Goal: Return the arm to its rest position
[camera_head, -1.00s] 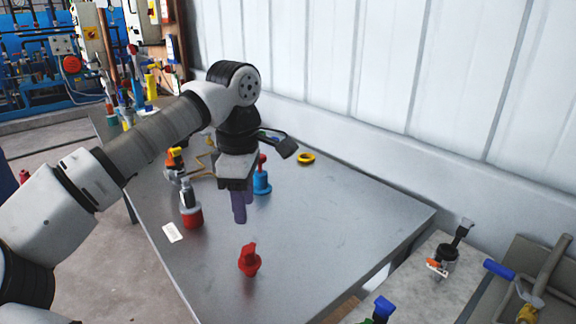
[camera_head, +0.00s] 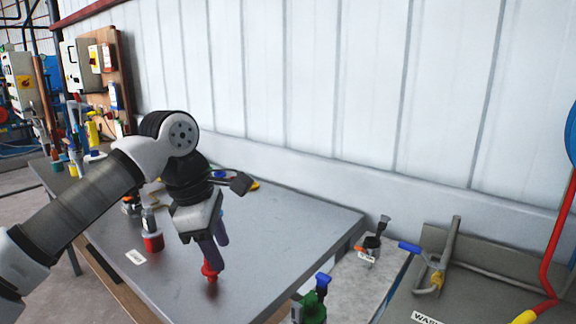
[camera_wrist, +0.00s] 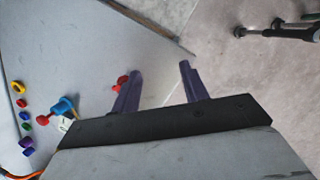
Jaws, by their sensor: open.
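My gripper (camera_head: 218,254) hangs over the metal table (camera_head: 290,215) in the head view, its purple fingers pointing down. In the wrist view the two fingers (camera_wrist: 158,85) stand apart with nothing between their tips. A red knob-like piece (camera_head: 209,272) stands on the table just behind the fingers in the head view and is partly hidden by them. It also shows beside the left finger in the wrist view (camera_wrist: 122,82). My arm reaches in from the left, bent at the elbow.
A red-based fitting (camera_head: 152,241) stands left of my gripper near a white label (camera_head: 135,257). Several small coloured pieces and a blue fitting (camera_wrist: 65,106) lie left in the wrist view. A black-handled valve (camera_head: 372,243) stands right of the table. The table's right part is clear.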

